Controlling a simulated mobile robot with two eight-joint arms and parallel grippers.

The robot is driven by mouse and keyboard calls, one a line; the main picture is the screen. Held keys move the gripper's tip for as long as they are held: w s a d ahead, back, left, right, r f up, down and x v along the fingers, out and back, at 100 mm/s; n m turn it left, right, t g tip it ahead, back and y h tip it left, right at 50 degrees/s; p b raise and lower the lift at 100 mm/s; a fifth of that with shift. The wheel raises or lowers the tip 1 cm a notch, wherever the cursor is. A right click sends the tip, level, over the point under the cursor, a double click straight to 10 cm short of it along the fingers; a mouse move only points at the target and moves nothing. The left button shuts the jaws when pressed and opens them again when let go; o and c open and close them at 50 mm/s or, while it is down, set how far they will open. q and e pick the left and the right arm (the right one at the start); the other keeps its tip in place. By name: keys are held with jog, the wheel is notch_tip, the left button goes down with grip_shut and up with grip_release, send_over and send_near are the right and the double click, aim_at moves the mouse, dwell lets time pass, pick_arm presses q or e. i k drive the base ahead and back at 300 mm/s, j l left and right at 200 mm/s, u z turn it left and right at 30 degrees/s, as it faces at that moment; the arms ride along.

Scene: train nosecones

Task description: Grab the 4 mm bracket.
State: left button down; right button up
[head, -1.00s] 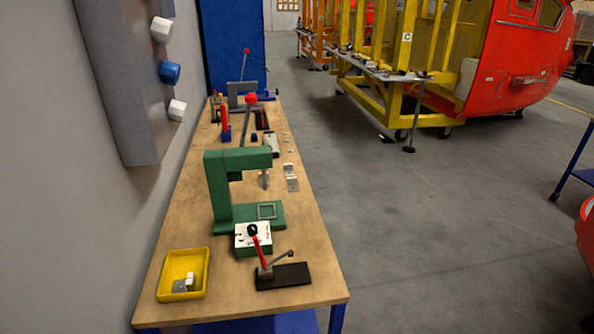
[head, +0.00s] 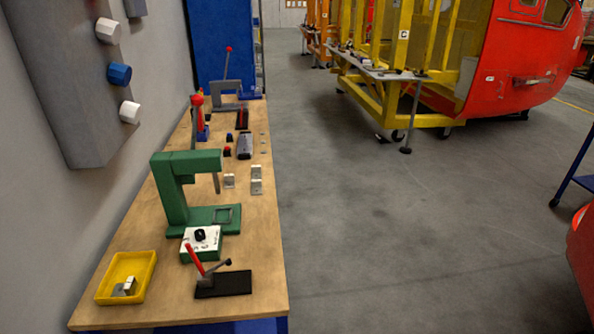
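A further metal bracket (head: 127,287) lies in the yellow tray (head: 106,298) at the front left. I cannot tell which is the 4 mm one; no thickness mark is readable. Neither of my grippers is in view.
The green press (head: 172,192) stands mid-bench, with a white-topped control box (head: 203,240) and a black-based lever tool (head: 224,284) in front. A grey wall box (head: 70,90) with knobs overhangs the left. The grey floor (head: 400,230) right of the bench is open.

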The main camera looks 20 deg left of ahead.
aim_at(256, 172)
jog(key=i+l+z, duration=0.6)
jog(key=i+l, duration=0.2)
jog(key=i+u, duration=0.8)
jog(key=i+l+u, duration=0.2)
jog(key=u, duration=0.2)
jog(key=i+u, duration=0.85)
jog(key=i+l+u, duration=0.2)
jog(key=i+u, duration=0.55)
jog(key=u, duration=0.15)
jog(key=i+l+u, duration=0.2)
jog(key=u, duration=0.2)
jog(key=i+l, duration=0.05)
